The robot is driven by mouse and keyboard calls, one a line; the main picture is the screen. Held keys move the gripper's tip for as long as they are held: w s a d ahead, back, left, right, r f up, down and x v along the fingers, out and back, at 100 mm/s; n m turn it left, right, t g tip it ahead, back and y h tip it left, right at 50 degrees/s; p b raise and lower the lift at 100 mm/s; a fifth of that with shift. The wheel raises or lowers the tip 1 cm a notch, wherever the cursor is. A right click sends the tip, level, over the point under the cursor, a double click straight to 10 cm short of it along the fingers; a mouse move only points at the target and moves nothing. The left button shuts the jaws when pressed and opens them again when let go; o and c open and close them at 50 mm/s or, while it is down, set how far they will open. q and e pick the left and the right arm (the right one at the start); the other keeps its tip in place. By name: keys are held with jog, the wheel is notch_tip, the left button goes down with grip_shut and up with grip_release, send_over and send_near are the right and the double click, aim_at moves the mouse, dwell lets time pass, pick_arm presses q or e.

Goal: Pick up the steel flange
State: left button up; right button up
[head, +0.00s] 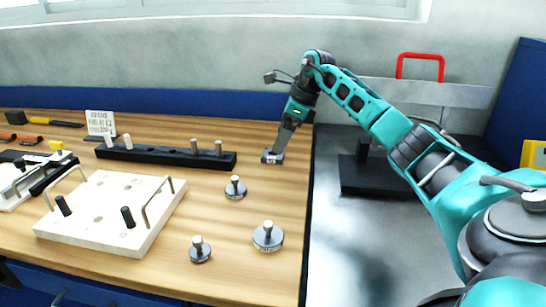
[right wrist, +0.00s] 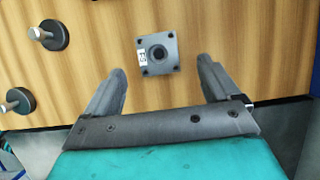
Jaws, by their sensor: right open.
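The steel flange is a grey square plate with a dark centre hole, corner holes and a small white label. It lies flat on the wooden bench near its right edge in the head view (head: 267,157). In the right wrist view the flange (right wrist: 168,52) sits between and just beyond the fingertips. My right gripper (head: 282,146) points down at it from above. The right wrist view shows this gripper (right wrist: 162,68) open, with nothing between its fingers. Whether the fingers touch the flange I cannot tell. My left gripper is not in view.
Round discs with upright pegs (head: 235,188) (head: 267,237) (head: 200,250) stand nearer on the bench (head: 230,280). A black pegged rail (head: 165,154) and a white board with handles (head: 110,205) lie left. Right of the bench edge is a grey metal surface (head: 350,240) with a dark block (head: 375,178).

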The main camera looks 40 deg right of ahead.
aim_at(273, 156)
jog(key=x, duration=0.4)
jog(key=shift+a+f, duration=0.2)
jog(key=c, duration=1.3)
jog(key=shift+r, duration=0.1)
jog(key=shift+c, duration=0.5)
jog(key=shift+r, duration=0.1)
